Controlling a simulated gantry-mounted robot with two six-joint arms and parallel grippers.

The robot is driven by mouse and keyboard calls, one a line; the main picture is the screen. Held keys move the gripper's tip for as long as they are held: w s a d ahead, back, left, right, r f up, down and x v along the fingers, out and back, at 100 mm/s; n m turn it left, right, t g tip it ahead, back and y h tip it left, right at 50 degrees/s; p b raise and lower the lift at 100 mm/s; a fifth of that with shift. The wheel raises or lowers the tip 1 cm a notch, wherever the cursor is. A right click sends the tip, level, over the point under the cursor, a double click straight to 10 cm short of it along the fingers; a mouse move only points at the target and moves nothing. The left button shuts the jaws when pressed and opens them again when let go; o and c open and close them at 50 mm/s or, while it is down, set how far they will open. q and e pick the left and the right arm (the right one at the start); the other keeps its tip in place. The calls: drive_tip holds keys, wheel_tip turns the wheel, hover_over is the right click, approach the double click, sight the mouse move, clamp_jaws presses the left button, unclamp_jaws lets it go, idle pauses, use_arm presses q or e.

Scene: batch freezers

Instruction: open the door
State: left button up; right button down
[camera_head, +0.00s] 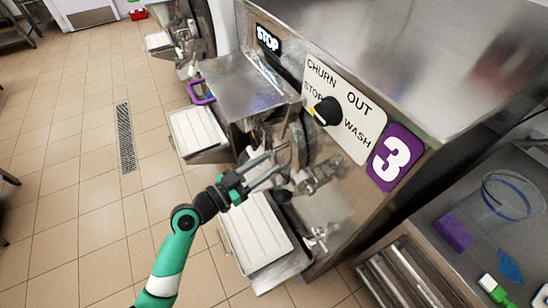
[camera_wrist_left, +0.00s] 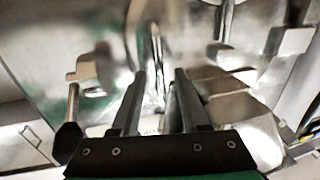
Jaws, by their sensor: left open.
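The metal front of the batch freezer, with its door (camera_head: 298,145), is at the middle of the head view, below the control panel. The door's edges are partly hidden and hard to make out. A metal handle with a black grip (camera_head: 283,195) sticks out low on this front. A black-ended handle (camera_wrist_left: 68,140) also shows at the left of the left wrist view. My left gripper (camera_head: 274,167) is open and empty in front of the metal parts. Its fingers (camera_wrist_left: 161,76) point at the shiny front; I cannot tell whether they touch it. My right gripper is not in view.
A white tray (camera_head: 255,232) sits below the door, under my left gripper. A panel with a black dial (camera_head: 328,111) and a purple "3" sign (camera_head: 395,157) are on the machine. A counter at right holds a glass bowl (camera_head: 508,194) and a purple sponge (camera_head: 454,232).

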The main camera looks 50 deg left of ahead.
sight(274, 160)
use_arm(q)
drive_tip(key=w, duration=0.3)
drive_tip(key=shift+w+d, duration=0.1)
drive_tip(key=shift+d, duration=0.05)
drive_tip(key=shift+c, duration=0.2)
clamp_jaws()
idle(1.1)
